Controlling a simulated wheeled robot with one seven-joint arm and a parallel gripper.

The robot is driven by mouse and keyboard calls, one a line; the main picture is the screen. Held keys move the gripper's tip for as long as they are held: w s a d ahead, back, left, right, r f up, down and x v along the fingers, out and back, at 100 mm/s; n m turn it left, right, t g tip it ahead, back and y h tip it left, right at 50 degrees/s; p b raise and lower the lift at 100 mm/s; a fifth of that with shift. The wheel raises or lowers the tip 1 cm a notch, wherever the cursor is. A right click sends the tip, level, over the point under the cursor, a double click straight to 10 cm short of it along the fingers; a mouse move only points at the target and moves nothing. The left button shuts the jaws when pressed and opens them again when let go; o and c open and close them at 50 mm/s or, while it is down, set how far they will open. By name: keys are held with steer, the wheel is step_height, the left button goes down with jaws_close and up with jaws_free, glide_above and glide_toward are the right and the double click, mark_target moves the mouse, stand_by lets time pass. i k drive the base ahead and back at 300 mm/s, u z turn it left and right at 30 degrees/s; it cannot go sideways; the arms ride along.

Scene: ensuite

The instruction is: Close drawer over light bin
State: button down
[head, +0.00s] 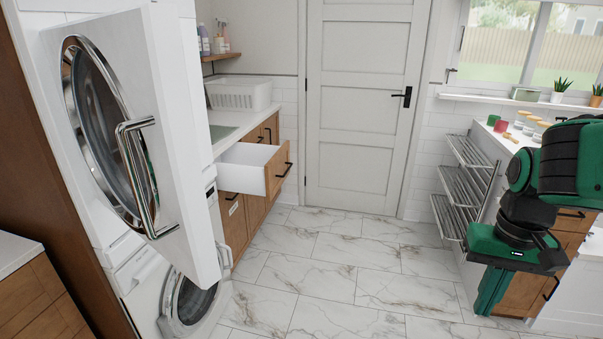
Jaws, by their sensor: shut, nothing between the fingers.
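An open drawer (278,172) with a wooden front, white sides and a dark bar handle sticks out from the left-hand counter row, beyond the washer. Its inside looks white, and I see nothing in it. Below the drawer are wooden fronts (234,220) with a small pale mark and a dark handle; I cannot read the mark or tell which front is the light bin. My gripper (488,302) is shut and empty at the right, pointing down, far across the floor from the drawer and touching nothing that I can see.
A white machine door (165,150) with a chrome handle stands open at the left, above a front-loading washer (190,300). A white basket (243,94) stands on the counter. A metal rack (465,185) is at the right. The marble-tiled floor (340,270) between is clear.

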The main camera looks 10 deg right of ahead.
mark_target(250, 168)
steer(key=z, duration=1.7)
steer(key=i, duration=1.35)
steer(key=u, duration=2.65)
steer(key=i, duration=1)
